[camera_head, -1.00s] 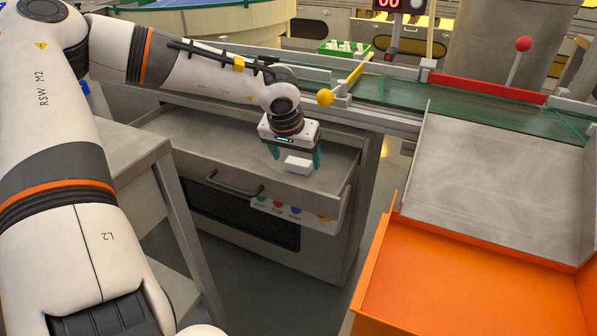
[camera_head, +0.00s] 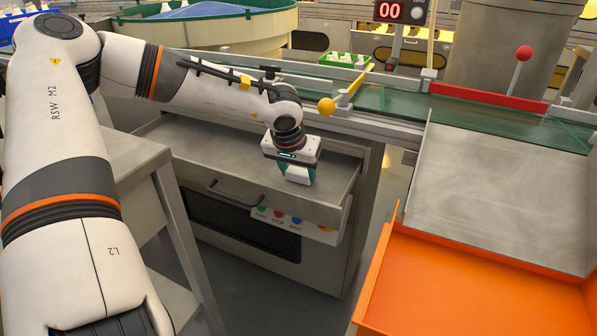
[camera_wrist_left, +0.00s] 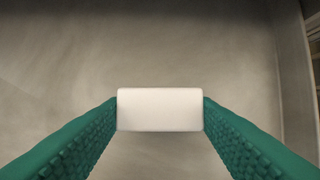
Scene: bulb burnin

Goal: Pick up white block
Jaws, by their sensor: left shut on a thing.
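The white block (camera_wrist_left: 160,110) is between the two green fingers of my left gripper (camera_wrist_left: 160,112) in the left wrist view, with a finger touching each end. In the head view the white block (camera_head: 298,173) shows below the gripper body, partly covered by a green finger. My left gripper (camera_head: 297,176) is shut on it, over the grey metal drawer tray (camera_head: 220,150). I cannot tell whether the block touches the tray floor. My right gripper is not in view.
The drawer has a front handle (camera_head: 235,188) and a panel of coloured buttons (camera_head: 290,220). An orange bin (camera_head: 460,290) and grey chute (camera_head: 500,190) stand at right.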

